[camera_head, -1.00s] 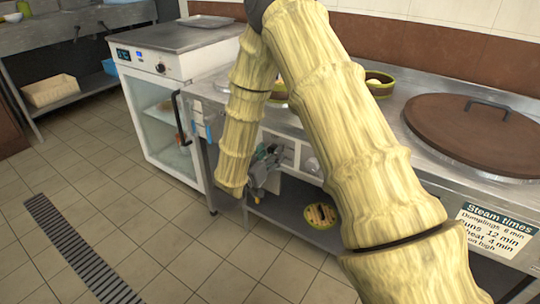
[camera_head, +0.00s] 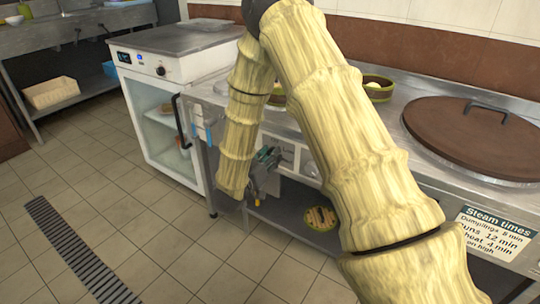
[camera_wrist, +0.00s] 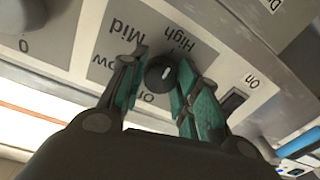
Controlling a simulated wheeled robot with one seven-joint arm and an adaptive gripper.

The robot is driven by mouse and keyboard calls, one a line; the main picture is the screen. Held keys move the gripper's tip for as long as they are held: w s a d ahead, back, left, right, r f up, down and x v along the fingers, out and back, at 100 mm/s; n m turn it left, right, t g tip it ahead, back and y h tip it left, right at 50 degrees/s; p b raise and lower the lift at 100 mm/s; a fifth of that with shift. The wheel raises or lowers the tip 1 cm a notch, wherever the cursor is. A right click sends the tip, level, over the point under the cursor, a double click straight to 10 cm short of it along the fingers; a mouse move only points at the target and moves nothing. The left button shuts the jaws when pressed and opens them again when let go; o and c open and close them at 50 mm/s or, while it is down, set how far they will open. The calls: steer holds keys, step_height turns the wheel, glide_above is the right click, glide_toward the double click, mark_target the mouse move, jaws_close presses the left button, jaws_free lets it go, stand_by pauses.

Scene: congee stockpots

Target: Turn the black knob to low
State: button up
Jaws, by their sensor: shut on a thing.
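The black knob (camera_wrist: 160,73) shows in the wrist view on a pale control panel, with a small white mark on its face. My gripper (camera_wrist: 155,70) has its green-padded fingers on both sides of the knob and is shut on it. Upside-down labels stand around it: High and Mid above, a partly covered Low at the left, and a partly covered Off below. I cannot tell for sure which label the mark faces. In the head view my gripper (camera_head: 266,165) is at the stove front, and the knob in it is hidden.
A switch (camera_wrist: 233,102) marked On sits right of the knob in the wrist view. The stove top holds a brown round lid (camera_head: 470,138). A white glass-fronted cabinet (camera_head: 165,125) stands left of my gripper. The tiled floor at left is open.

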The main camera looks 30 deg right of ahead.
steer(key=n+p, duration=1)
steer(key=n, duration=0.1)
steer(key=n+g+p, duration=0.1)
steer(key=n+p, duration=0.8)
steer(key=n, duration=0.2)
steer(key=shift+r+g+p, duration=0.1)
steer(key=shift+g+p, duration=0.2)
steer(key=shift+p, duration=0.1)
steer(key=shift+n, duration=0.3)
steer(key=o, duration=1)
steer(key=shift+a, duration=0.15)
